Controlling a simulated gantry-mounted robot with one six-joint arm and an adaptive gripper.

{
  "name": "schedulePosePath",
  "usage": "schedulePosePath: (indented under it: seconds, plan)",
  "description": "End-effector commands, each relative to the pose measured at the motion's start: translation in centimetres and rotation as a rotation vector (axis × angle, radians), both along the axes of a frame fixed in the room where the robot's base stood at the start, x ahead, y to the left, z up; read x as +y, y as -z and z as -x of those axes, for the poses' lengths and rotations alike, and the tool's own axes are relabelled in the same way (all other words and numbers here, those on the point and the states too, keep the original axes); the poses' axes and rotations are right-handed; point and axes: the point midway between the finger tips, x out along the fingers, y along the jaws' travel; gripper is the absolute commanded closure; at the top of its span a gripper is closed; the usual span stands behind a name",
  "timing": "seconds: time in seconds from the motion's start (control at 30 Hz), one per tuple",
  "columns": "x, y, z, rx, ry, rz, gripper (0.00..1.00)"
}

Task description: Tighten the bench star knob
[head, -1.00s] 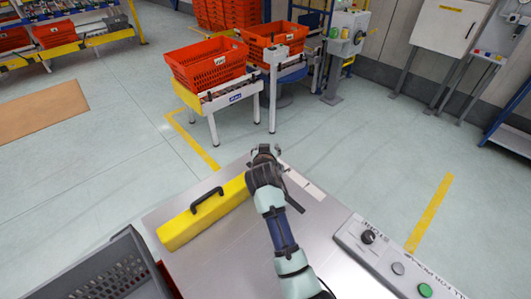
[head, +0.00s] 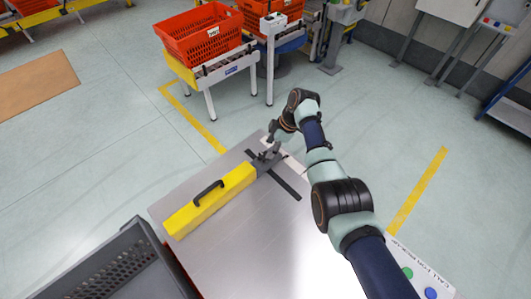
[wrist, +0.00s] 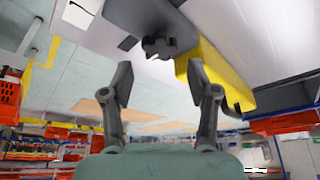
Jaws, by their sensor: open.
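The star knob (wrist: 158,46) is dark and lobed in the wrist view, beyond my fingertips and beside the end of the yellow block (wrist: 215,72). My gripper (wrist: 160,82) is open and empty, its two fingers apart, with the knob ahead of the gap and not between them. In the head view, my gripper (head: 271,146) is low at the far end of the yellow block (head: 212,200), which lies on the grey bench (head: 235,245) with a black handle on top. The knob is hard to make out there, among dark parts by the gripper.
A dark slotted bar (head: 284,186) lies on the bench beside the block. A grey crate (head: 125,265) stands at the near left, and a button panel (head: 420,278) at the near right. Orange totes (head: 200,35) on a conveyor are beyond the bench. The bench's middle is clear.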

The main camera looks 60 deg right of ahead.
Motion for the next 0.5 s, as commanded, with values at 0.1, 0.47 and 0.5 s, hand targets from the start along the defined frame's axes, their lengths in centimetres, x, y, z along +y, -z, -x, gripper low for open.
schedulePosePath:
  seconds: [0.1,0.47,0.5]
  plan:
    - [0.4,2.7,-0.8,0.002,-0.001,-0.002,0.41]
    - [0.8,4.7,-1.8,0.001,0.002,0.002,0.41]
    - [0.8,4.7,-1.8,0.001,0.002,0.002,0.41]
